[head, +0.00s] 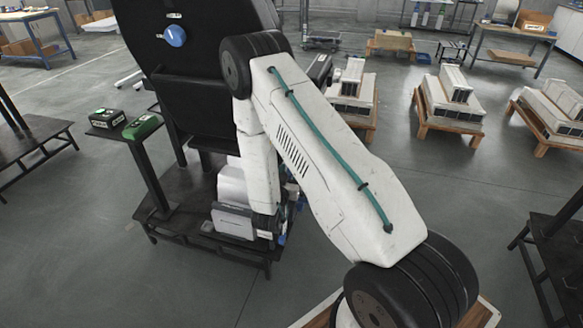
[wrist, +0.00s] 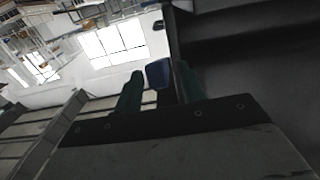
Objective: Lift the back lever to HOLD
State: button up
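In the wrist view my gripper (wrist: 158,80) has its two dark green fingers apart. A dark blue rounded piece (wrist: 158,73), perhaps the lever's handle, shows in the gap between them; I cannot tell whether it is between the fingertips or beyond them. It looks close to the right finger, but contact is not clear. In the head view my white arm reaches down in front of the black lift column (head: 190,95), and my fingers are hidden there. Small blue parts show low by my wrist (head: 282,238). The lever's shaft and any HOLD mark are not readable.
A blue round knob (head: 175,36) is on the column's upper face. The column stands on a dark base platform (head: 160,226). Pallets with white blocks (head: 452,100) stand at the back right. Open floor lies between.

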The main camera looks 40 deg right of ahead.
jog(key=shift+x, duration=1.45)
grip_shut()
